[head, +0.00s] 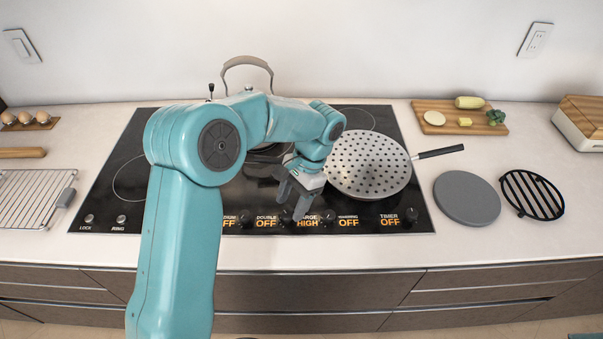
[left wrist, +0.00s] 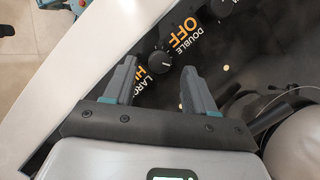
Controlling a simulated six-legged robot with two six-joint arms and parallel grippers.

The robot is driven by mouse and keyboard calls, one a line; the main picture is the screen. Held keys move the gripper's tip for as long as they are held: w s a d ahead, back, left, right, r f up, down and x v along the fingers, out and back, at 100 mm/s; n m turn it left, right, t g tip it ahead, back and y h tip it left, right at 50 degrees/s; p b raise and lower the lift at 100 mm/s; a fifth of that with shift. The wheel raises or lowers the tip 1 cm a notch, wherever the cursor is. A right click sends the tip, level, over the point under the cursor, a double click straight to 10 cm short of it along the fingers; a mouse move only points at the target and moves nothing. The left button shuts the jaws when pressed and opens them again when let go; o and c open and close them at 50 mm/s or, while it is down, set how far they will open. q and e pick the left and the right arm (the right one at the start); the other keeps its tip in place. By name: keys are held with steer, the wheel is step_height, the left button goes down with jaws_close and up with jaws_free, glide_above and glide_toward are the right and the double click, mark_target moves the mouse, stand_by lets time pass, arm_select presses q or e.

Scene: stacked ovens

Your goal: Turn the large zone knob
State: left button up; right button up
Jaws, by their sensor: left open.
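The black cooktop (head: 150,150) has a row of knobs and lit labels along its front edge. The LARGE label (head: 307,222) reads HIGH; the other readable zone labels and TIMER read OFF. In the left wrist view, a round black knob (left wrist: 160,57) stands between the DOUBLE and LARGE labels. My left gripper (head: 297,214) is open and points down over this part of the row. Its fingers (left wrist: 157,70) lie on either side of that knob, apart from it in the picture. Another knob (head: 329,216) is right of the LARGE label. My right gripper is not in view.
A perforated pan (head: 369,165) sits close to the right of my left gripper. A kettle handle (head: 247,62) rises behind my arm. A grey disc (head: 466,198) and a black trivet (head: 532,194) lie on the right counter. A wire rack (head: 32,196) lies at left.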

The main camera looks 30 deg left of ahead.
arm_select(q)
steer(key=v, duration=1.4)
steer(key=shift+r+p, duration=0.2)
steer(key=shift+p, duration=0.2)
